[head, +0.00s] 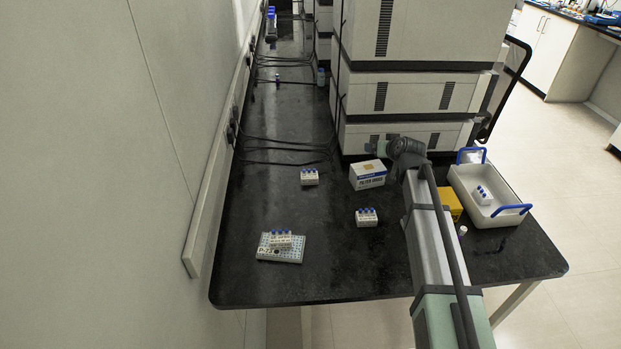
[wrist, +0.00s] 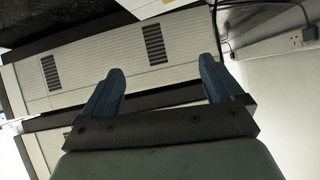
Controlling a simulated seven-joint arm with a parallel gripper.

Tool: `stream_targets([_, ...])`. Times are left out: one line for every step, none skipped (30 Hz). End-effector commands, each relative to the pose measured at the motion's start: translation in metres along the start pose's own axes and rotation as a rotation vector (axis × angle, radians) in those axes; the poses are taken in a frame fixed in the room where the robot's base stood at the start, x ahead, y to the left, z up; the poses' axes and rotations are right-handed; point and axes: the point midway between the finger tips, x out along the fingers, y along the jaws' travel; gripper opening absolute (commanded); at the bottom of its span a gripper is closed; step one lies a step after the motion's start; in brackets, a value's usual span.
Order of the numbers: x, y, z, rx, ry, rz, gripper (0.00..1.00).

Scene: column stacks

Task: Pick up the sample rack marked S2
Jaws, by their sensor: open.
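Several small white sample racks with blue-capped tubes show in the head view. One rack (head: 310,177) stands at the back, left of a white carton. One rack (head: 366,218) stands mid-bench, left of my arm. One rack (head: 281,242) sits on a pale perforated plate (head: 297,252) at the front left. One rack (head: 482,196) is inside a white tray at the right. Their labels are too small to read, so I cannot tell which is S2. My gripper (wrist: 160,72) is open and empty in the wrist view, away from every rack, facing the cabinets.
Stacked instrument cabinets (head: 415,95) stand at the bench's back right. A white carton (head: 368,181) and a yellow box (head: 452,204) stand near my arm. The white tray (head: 462,190) has blue handles. Cables (head: 285,150) cross the back. The black bench (head: 335,270) is clear at the front.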

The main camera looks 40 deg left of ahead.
Motion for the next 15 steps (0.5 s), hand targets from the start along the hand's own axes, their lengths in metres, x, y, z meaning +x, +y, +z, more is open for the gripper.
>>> stream_targets([0.011, -0.025, 0.001, 0.009, -0.039, -0.034, 0.94])
stream_targets([0.017, -0.039, 0.002, 0.016, -0.068, -0.051, 0.94])
stream_targets([0.025, -0.057, 0.004, 0.021, -0.115, -0.073, 0.94])
stream_targets([0.03, -0.07, 0.004, 0.023, -0.154, -0.087, 0.94])
stream_targets([0.035, -0.082, 0.004, 0.025, -0.194, -0.098, 0.94])
stream_targets([0.041, -0.094, 0.004, 0.023, -0.248, -0.107, 0.94])
stream_targets([0.045, -0.104, 0.004, 0.02, -0.289, -0.112, 0.94])
stream_targets([0.048, -0.113, 0.003, 0.018, -0.332, -0.115, 0.94])
stream_targets([0.052, -0.124, 0.001, 0.013, -0.389, -0.115, 0.94])
stream_targets([0.054, -0.133, 0.0, 0.01, -0.433, -0.113, 0.94])
stream_targets([0.056, -0.142, -0.001, 0.006, -0.479, -0.11, 0.94])
stream_targets([0.058, -0.153, -0.003, 0.001, -0.54, -0.101, 0.94])
stream_targets([0.058, -0.161, -0.005, -0.001, -0.584, -0.094, 0.94])
stream_targets([0.058, -0.169, -0.007, -0.005, -0.628, -0.084, 0.94])
stream_targets([0.057, -0.179, -0.01, -0.008, -0.684, -0.069, 0.94])
